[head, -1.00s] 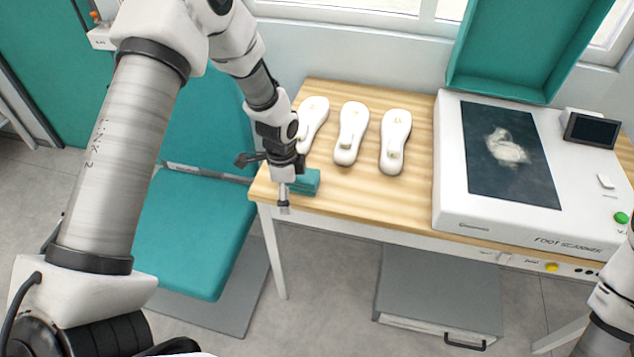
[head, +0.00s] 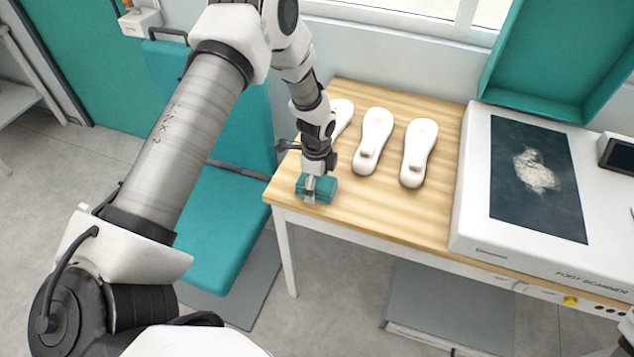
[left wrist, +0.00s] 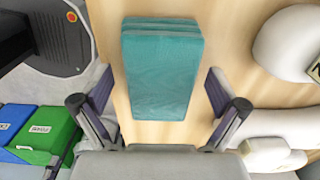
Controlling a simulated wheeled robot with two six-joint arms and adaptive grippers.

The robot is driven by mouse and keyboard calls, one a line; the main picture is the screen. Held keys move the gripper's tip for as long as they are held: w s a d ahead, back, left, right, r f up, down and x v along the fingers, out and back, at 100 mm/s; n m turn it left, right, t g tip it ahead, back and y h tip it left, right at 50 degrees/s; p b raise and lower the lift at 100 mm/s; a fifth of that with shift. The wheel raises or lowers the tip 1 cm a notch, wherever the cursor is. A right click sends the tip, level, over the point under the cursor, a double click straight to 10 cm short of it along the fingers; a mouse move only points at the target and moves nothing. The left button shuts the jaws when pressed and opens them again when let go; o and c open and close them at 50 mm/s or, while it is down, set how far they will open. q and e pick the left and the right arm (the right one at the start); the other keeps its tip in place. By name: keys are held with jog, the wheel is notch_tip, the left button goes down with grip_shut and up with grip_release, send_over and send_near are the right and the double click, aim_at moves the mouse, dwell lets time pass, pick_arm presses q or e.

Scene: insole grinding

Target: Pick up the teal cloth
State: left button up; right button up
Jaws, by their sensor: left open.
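The teal cloth (head: 326,189) is a small folded block lying on the wooden table near its front left corner. In the left wrist view the cloth (left wrist: 162,70) lies upper middle, between and a little beyond the two fingertips, with a gap on each side. My left gripper (head: 313,188) is over the cloth in the head view and hides part of it. In the left wrist view my left gripper (left wrist: 162,100) is open, one finger on each side, touching nothing that I can see.
Several white insole-shaped pieces, one of them here (head: 418,153), lie right of the cloth. A foot scanner (head: 470,215) with a dark screen stands further right. A teal chair (head: 215,235) is left of the table (head: 390,222). Green (left wrist: 45,135) and blue bins show in the wrist view.

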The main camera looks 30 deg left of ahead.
pick_arm(q)
jog(key=shift+s, duration=0.1)
jog(key=shift+r, duration=0.1)
jog(key=c, duration=1.2)
jog(key=shift+r+b, duration=0.35)
jog(key=shift+r, duration=0.2)
notch_tip(320, 180, up, 2)
jog(key=shift+r+b, duration=0.15)
jog(key=shift+b, duration=0.25)
jog(key=s+d+b, duration=0.1)
jog(key=s+d, duration=0.2)
jog(key=s, duration=0.1)
jog(key=s+d+r+b, duration=0.1)
jog(key=s+d, duration=0.2)
jog(key=d, duration=0.1)
jog(key=s+d+b, duration=0.1)
jog(key=s+d, duration=0.3)
jog(key=shift+s+r, duration=0.25)
jog(key=shift+s, duration=0.05)
